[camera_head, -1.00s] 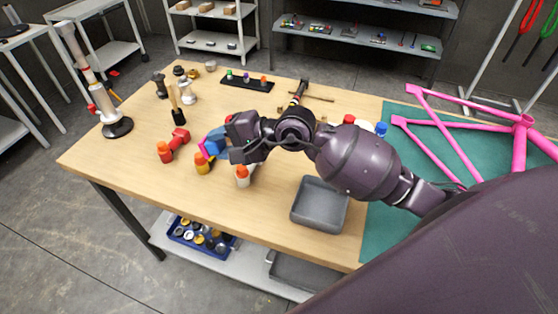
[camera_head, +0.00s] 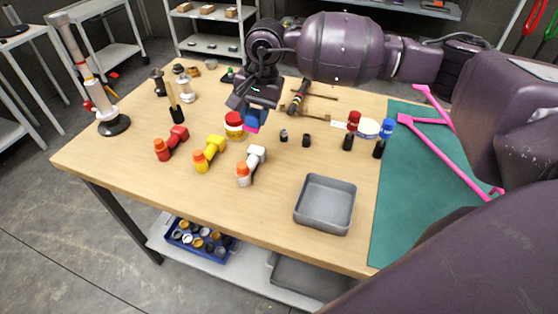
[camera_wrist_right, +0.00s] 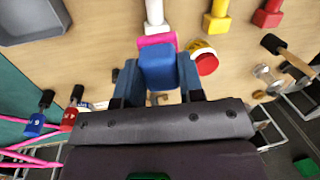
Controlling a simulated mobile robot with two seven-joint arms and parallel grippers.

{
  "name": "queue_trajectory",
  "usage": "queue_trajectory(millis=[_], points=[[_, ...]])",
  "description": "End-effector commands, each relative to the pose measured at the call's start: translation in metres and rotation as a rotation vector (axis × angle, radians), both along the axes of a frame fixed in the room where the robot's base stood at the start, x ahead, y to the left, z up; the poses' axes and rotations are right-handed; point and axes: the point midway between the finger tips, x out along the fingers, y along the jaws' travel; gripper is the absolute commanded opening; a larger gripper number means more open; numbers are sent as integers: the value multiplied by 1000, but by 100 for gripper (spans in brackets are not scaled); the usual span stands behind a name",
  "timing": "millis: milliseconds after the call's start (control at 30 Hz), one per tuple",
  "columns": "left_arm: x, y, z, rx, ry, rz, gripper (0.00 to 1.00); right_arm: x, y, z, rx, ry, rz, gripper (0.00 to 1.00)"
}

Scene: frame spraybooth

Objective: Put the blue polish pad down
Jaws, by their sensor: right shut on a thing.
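My right gripper (camera_head: 256,106) is shut on the blue polish pad (camera_head: 254,117), a blue block with a pink face underneath. In the right wrist view the blue block (camera_wrist_right: 158,66) sits between the two dark blue fingers of the right gripper (camera_wrist_right: 158,82), with a pink edge showing beyond it. My left gripper is not in view.
Red (camera_head: 170,144), yellow (camera_head: 208,154) and white (camera_head: 250,166) tools lie in front. A grey tray (camera_head: 325,204) is at the front right. Small black-bodied items (camera_head: 306,140) stand to the right. A pink frame (camera_head: 440,140) lies on the green mat (camera_head: 400,220).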

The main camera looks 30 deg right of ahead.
Motion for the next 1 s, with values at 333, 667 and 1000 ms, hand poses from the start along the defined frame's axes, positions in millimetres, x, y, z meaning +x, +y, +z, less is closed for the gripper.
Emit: queue_trajectory(millis=[333, 667, 1000], points=[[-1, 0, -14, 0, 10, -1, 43, 12, -65, 36, -154, 91, -110, 0], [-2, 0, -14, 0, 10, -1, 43, 12, -71, 41, -166, 102, -123, 0], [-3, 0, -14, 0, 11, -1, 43, 11, -71, 8, -167, 105, -121, 0]])
